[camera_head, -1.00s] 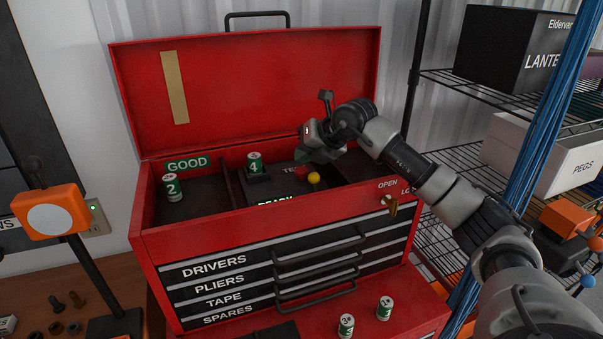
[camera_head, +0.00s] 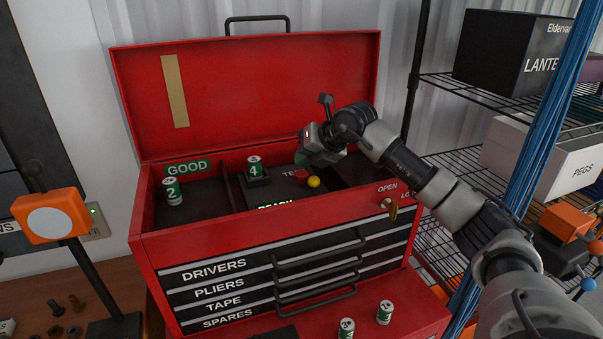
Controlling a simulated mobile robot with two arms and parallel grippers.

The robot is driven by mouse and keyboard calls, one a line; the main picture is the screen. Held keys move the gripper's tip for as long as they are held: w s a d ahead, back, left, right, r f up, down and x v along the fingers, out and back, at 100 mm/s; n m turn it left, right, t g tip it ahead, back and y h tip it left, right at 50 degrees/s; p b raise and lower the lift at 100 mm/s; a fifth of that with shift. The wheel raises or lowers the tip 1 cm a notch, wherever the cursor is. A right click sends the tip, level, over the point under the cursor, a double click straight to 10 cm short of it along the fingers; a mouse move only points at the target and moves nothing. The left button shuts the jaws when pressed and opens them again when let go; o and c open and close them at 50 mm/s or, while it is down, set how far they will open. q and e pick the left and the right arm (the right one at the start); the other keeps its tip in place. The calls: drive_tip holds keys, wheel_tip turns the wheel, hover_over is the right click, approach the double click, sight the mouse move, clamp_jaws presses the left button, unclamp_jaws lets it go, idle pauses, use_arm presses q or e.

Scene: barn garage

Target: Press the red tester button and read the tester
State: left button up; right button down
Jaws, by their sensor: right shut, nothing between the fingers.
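The tester (camera_head: 283,188) is a dark box set in the open red toolbox (camera_head: 205,235). Its red button (camera_head: 301,174) shows just below my right gripper (camera_head: 302,159), next to a yellow ball-shaped part (camera_head: 313,182). The gripper is shut and empty, its tips over the button's back edge; I cannot tell whether they touch it. The tester's display (camera_head: 278,205) reads READY in pale green, its lower part cut off by the toolbox's front wall. A green-and-white battery marked 4 (camera_head: 255,167) stands upright on the tester's left part. My left gripper is out of view.
Battery 2 (camera_head: 172,191) stands in the left compartment under the GOOD label (camera_head: 187,167). Two more batteries (camera_head: 346,328) (camera_head: 385,311) stand on the red surface below the drawers. A wire shelf (camera_head: 470,90) is at right, an orange-headed stand (camera_head: 50,216) at left.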

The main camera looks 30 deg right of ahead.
sight(304, 172)
idle(0.8)
drive_tip(key=shift+f+b, duration=0.35)
drive_tip(key=shift+f, duration=0.05)
drive_tip(key=shift+f+b, duration=0.65)
drive_tip(key=shift+f, duration=0.25)
idle(0.7)
idle(0.4)
drive_tip(key=shift+r+p, duration=0.95)
drive_tip(key=shift+r, duration=0.35)
drive_tip(key=shift+r+p, duration=1.8)
drive_tip(key=shift+r, duration=0.75)
